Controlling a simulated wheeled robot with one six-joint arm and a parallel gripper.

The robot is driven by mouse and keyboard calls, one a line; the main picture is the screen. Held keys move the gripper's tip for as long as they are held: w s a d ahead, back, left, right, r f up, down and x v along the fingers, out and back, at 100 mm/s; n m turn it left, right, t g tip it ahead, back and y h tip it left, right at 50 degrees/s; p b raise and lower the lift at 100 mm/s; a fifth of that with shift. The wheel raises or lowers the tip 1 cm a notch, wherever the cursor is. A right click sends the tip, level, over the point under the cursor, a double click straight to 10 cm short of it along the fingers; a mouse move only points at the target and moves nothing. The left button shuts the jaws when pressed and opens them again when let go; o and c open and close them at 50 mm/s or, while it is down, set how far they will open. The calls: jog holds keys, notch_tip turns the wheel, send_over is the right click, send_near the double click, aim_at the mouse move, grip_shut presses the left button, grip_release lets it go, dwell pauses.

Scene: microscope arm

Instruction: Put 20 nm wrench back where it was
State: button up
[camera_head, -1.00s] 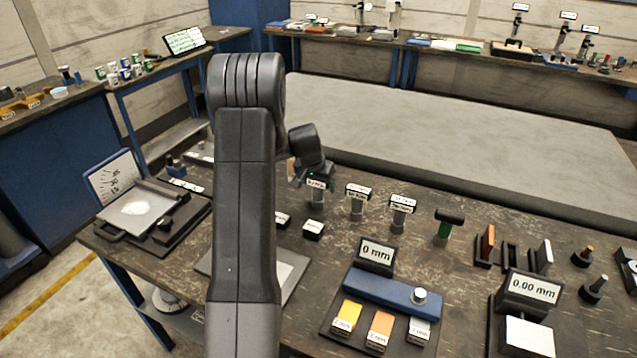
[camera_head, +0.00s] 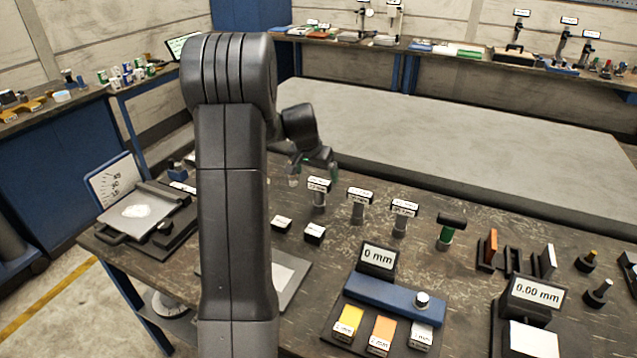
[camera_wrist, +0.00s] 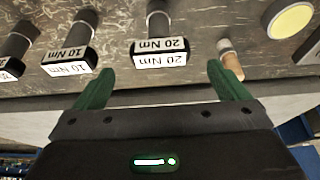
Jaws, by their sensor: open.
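The 20 Nm wrench stands on the bench with a black head and a white label. It is the leftmost of three similar labelled tools in the head view (camera_head: 319,185). In the head view my gripper (camera_head: 312,163) is just behind and above the wrench. The wrench's lower end is partly hidden in the wrist view.
A 10 Nm tool (camera_wrist: 71,61) stands beside the wrench, with another beyond it. A small wooden-coloured piece (camera_wrist: 231,62) is close to one fingertip. Two small labelled black blocks (camera_head: 314,233) lie in front. A grey slab (camera_head: 450,130) behind is clear.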

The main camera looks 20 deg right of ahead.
aim_at(320, 180)
jog(key=shift+v, duration=2.05)
jog(key=x, duration=1.2)
jog(key=shift+f+p, duration=0.35)
notch_tip(320, 180, up, 2)
jog(key=shift+r, duration=0.55)
